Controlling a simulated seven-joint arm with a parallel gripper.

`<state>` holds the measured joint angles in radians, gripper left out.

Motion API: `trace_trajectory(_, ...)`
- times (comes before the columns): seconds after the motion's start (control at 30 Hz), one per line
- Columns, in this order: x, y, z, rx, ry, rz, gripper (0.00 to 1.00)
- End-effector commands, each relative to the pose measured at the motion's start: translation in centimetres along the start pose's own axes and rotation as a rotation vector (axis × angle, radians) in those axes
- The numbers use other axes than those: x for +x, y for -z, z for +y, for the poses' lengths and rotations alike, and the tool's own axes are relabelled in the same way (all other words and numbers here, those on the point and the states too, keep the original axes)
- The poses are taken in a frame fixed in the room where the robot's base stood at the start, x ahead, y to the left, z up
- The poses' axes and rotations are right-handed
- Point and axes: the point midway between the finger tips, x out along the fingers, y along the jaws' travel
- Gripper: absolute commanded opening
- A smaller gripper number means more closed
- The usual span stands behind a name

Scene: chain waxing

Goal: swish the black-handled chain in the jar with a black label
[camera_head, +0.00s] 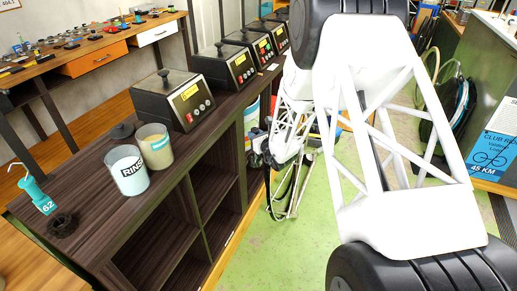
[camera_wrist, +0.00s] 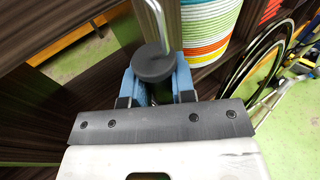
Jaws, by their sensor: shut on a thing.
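My gripper (camera_wrist: 156,88) has blue fingers shut on a round black handle (camera_wrist: 153,62) with a bent metal rod rising from it. No chain can be made out below the handle. In the head view my gripper (camera_head: 256,148) is beside the right side of the dark wooden bench, away from the jars. The jar with a black label (camera_head: 128,171) stands on the bench; its black label reads "RINS" and it holds pale liquid. A second jar with a teal label (camera_head: 155,144) stands just behind it.
A teal handle marked 62 (camera_head: 45,205) with a hook stands at the bench's left end, near a black round holder (camera_head: 63,224). Several black heater boxes (camera_head: 175,103) line the bench. A striped stack (camera_wrist: 212,30) is close to my gripper.

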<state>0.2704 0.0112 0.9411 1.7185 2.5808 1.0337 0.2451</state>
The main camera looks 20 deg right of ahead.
Motion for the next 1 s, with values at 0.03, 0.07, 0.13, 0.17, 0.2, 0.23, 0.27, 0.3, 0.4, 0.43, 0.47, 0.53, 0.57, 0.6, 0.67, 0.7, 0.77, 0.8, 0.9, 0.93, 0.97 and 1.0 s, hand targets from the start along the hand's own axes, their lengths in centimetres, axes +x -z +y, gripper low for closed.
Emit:
trace_trajectory(0.03, -0.1, -1.8, 0.5, -0.003, -0.008, -0.004, 0.0)
trace_trajectory(0.07, -0.2, -2.8, 0.8, -0.004, -0.013, -0.005, 0.0)
trace_trajectory(0.13, -0.5, -4.8, 1.6, -0.005, -0.024, -0.004, 0.0)
trace_trajectory(0.17, -0.7, -5.8, 1.9, -0.006, -0.03, -0.005, 0.0)
trace_trajectory(0.2, -0.9, -7.0, 2.4, -0.007, -0.039, -0.005, 0.0)
trace_trajectory(0.23, -1.1, -7.9, 2.8, -0.008, -0.045, -0.004, 0.0)
trace_trajectory(0.27, -1.2, -8.8, 3.1, -0.009, -0.051, -0.005, 0.0)
trace_trajectory(0.3, -1.6, -10.0, 3.7, -0.011, -0.061, -0.005, 0.0)
trace_trajectory(0.4, -2.4, -13.1, 4.9, -0.014, -0.085, -0.005, 0.0)
trace_trajectory(0.43, -2.6, -14.0, 5.3, -0.015, -0.093, -0.005, 0.0)
trace_trajectory(0.47, -2.9, -14.9, 5.7, -0.015, -0.101, -0.005, 0.0)
trace_trajectory(0.53, -3.7, -17.0, 6.8, -0.018, -0.122, -0.005, 0.0)
trace_trajectory(0.57, -4.0, -17.9, 7.2, -0.02, -0.132, -0.005, 0.0)
trace_trajectory(0.6, -4.4, -19.1, 7.9, -0.022, -0.145, -0.006, 0.0)
trace_trajectory(0.67, -5.0, -20.8, 8.8, -0.024, -0.166, -0.005, 0.0)
trace_trajectory(0.7, -5.3, -22.0, 9.5, -0.026, -0.182, -0.005, 0.0)
trace_trajectory(0.77, -5.8, -23.7, 10.6, -0.03, -0.209, -0.005, 0.0)
trace_trajectory(0.8, -6.0, -24.7, 11.5, -0.033, -0.231, -0.004, 0.0)
trace_trajectory(0.9, -6.4, -27.2, 13.9, -0.04, -0.288, -0.004, 0.0)
trace_trajectory(0.93, -6.4, -27.9, 14.8, -0.043, -0.309, -0.003, 0.0)
trace_trajectory(0.97, -6.5, -28.5, 15.6, -0.044, -0.328, -0.003, 0.0)
trace_trajectory(1.0, -6.5, -29.3, 16.7, -0.048, -0.355, -0.004, 0.0)
